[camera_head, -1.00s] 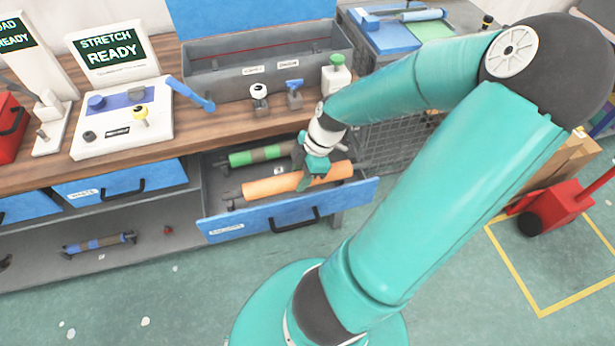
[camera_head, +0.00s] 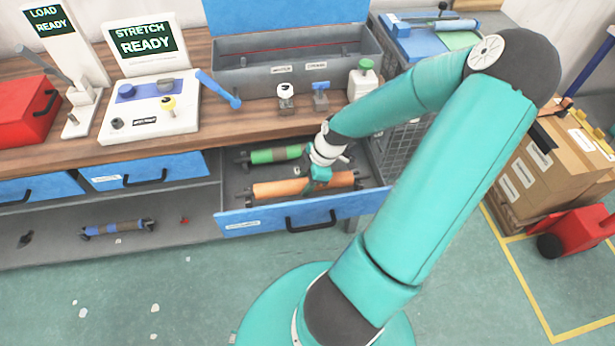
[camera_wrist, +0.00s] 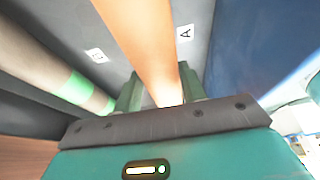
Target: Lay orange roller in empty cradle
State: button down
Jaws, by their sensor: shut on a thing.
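The orange roller (camera_head: 280,188) lies lengthwise in the open blue-fronted drawer (camera_head: 265,221), with dark ends. My gripper (camera_head: 318,178) is shut on it, right of its middle. The wrist view shows the orange roller (camera_wrist: 147,45) running between both fingers (camera_wrist: 160,95). I cannot tell whether it is resting or slightly raised. A green-and-brown roller (camera_head: 275,154) lies behind it in the same drawer and also shows in the wrist view (camera_wrist: 50,75). Small white letter cards mark the drawer floor. I cannot make out an empty cradle for certain.
A blue-and-brown roller (camera_head: 118,228) lies on the lower shelf. Stacked cartons (camera_head: 550,165) stand at right.

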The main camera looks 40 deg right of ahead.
jog(key=shift+f, duration=0.7)
jog(key=shift+f, duration=0.15)
jog(key=c, duration=0.8)
grip_release()
